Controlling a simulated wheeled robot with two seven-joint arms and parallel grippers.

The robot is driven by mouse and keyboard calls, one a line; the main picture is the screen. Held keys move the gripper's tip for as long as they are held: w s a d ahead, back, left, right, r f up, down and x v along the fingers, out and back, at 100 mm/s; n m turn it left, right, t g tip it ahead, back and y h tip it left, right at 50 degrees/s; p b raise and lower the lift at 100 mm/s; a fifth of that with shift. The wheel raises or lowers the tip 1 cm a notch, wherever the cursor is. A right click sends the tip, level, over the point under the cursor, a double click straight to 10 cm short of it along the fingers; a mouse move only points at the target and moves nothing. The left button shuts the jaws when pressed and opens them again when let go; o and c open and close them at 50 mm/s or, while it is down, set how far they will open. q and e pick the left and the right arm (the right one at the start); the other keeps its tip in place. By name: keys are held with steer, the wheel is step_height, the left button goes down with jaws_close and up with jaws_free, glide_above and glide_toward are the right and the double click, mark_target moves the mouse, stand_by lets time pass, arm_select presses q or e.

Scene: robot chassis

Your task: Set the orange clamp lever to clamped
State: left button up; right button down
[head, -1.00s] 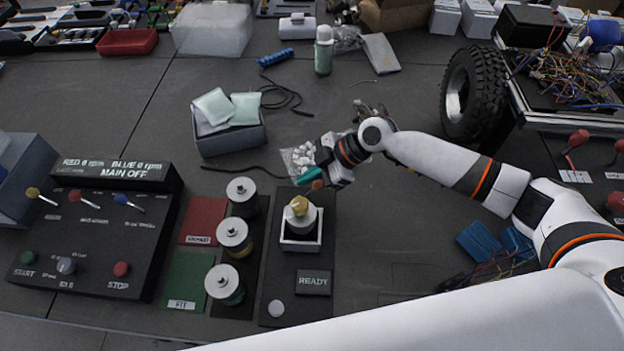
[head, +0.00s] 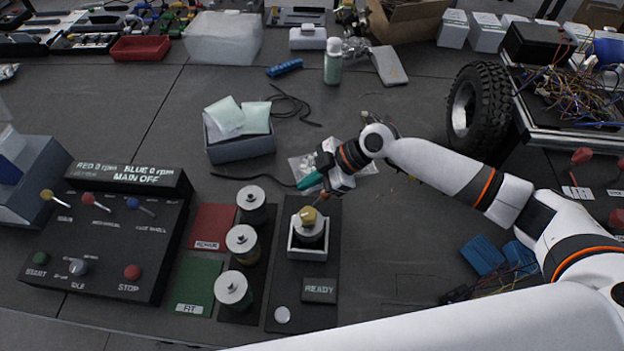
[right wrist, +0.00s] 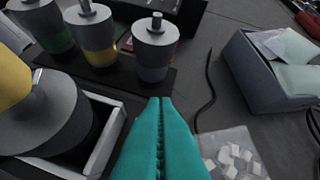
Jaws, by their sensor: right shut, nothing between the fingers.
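The orange clamp lever shows only as a small orange-brown tip (head: 324,195) at the far right corner of the clamp fixture (head: 293,253), partly behind my right gripper; I cannot tell its setting. A grey motor with a brass-coloured top (head: 308,216) stands upright in the fixture's square white holder; it also shows at the left of the right wrist view (right wrist: 45,110). My right gripper (head: 299,186) has teal fingers, shut and empty, just beyond the motor. They point toward the motor row in the right wrist view (right wrist: 161,100). The lever is not visible there. My left gripper is out of view.
Three silver-topped motors (head: 242,240) stand in a row left of the fixture. A READY display (head: 319,290) sits at its near end. A grey box with pale packets (head: 240,152) and a bag of white bits (right wrist: 235,155) lie beyond. A control panel (head: 105,235) is at left.

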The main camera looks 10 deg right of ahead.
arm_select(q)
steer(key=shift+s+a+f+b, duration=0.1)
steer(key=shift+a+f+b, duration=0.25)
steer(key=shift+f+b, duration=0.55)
arm_select(e)
steer(key=s+f+v, duration=0.1)
steer(key=v, duration=0.8)
steer(key=shift+d, duration=0.5)
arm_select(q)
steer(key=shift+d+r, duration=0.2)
arm_select(e)
steer(key=shift+r, duration=0.15)
